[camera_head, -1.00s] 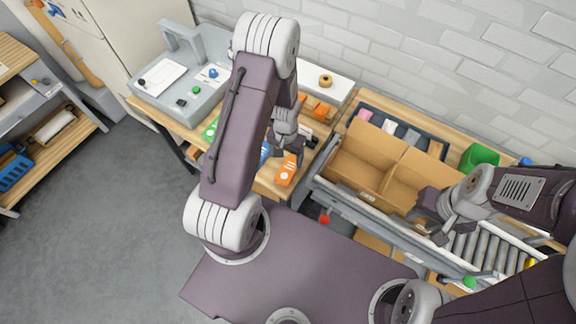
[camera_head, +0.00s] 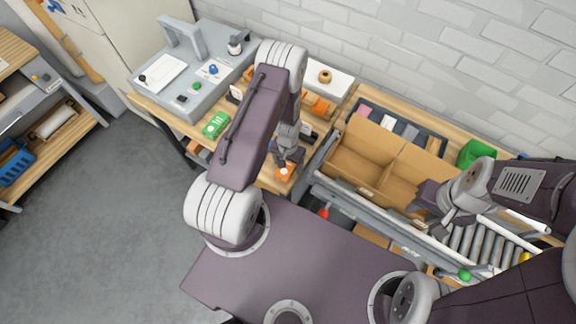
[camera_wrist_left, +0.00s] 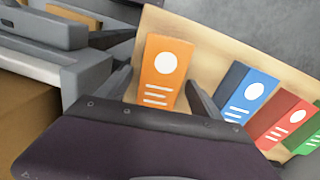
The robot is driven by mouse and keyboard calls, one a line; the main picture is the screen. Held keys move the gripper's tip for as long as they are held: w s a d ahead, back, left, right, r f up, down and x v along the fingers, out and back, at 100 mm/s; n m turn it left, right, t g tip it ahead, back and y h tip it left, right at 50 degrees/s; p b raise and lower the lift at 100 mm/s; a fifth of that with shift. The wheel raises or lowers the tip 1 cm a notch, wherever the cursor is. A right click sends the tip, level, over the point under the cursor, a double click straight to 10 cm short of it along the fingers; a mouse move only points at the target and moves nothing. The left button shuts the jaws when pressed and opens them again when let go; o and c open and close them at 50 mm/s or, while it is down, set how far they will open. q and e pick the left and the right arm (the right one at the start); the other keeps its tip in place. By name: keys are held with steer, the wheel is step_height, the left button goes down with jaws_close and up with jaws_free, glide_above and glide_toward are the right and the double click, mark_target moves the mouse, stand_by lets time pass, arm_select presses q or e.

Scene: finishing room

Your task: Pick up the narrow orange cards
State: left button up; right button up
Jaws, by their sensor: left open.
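An orange card pack (camera_head: 284,173) with a white dot and lines lies on the wooden table near its front edge, partly covered by my left gripper (camera_head: 287,162) in the head view. In the left wrist view the orange pack (camera_wrist_left: 158,66) lies between the two spread fingers of my left gripper (camera_wrist_left: 161,80), which is open and empty. More orange cards (camera_head: 318,104) lie further back on the table.
Blue (camera_wrist_left: 248,92), red (camera_wrist_left: 273,122) and green (camera_wrist_left: 306,126) packs lie right of the orange pack in the wrist view. A cardboard box (camera_head: 372,158) stands on the conveyor right of the table. A grey machine (camera_head: 205,78) stands at the back left.

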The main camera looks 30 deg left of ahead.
arm_select(q)
steer(key=shift+r, duration=0.1)
jaws_close()
